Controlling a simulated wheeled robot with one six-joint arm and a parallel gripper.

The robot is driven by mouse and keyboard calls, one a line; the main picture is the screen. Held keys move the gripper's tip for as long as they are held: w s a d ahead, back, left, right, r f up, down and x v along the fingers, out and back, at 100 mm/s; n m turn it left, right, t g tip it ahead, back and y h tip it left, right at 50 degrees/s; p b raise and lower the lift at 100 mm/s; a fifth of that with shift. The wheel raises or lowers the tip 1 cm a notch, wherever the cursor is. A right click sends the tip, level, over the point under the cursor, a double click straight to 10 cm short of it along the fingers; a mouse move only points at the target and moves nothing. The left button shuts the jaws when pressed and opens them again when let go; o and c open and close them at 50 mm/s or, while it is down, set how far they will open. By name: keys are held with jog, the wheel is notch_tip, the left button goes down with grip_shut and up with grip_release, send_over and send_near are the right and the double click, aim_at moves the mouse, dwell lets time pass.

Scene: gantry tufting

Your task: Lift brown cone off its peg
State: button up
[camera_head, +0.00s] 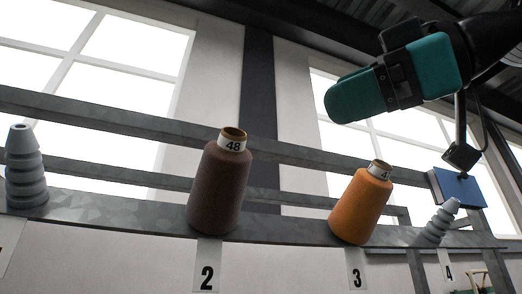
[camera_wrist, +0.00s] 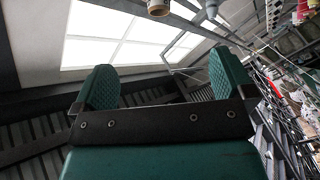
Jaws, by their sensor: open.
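The brown cone (camera_head: 219,185) stands on the grey rail above label 2 in the head view. Its white top band reads 48, and the peg under it is hidden. My gripper (camera_head: 350,97) is up and to the right of the brown cone, clear of it, with teal finger pads. In the wrist view my gripper (camera_wrist: 165,82) shows its two pads wide apart with nothing between them. A brownish round end shows at the top edge of the wrist view; I cannot tell which cone it is.
An orange cone (camera_head: 361,205) stands above label 3, below my gripper. Bare grey ribbed pegs stand at the far left (camera_head: 25,170) and at right above label 4 (camera_head: 438,224). Grey rails (camera_head: 110,122) run behind the cones. A blue panel (camera_head: 459,188) is at right.

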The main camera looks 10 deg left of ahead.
aim_at(234, 131)
jog(key=p+x, duration=0.6)
jog(key=x, duration=1)
jog(key=shift+r, duration=0.15)
jog(key=shift+w+a, duration=0.25)
jog(key=shift+a, duration=0.35)
jog(key=c, duration=1.2)
jog(key=shift+s+d, duration=0.1)
jog(key=shift+s+d+r, duration=0.15)
jog(key=shift+s+r, duration=0.2)
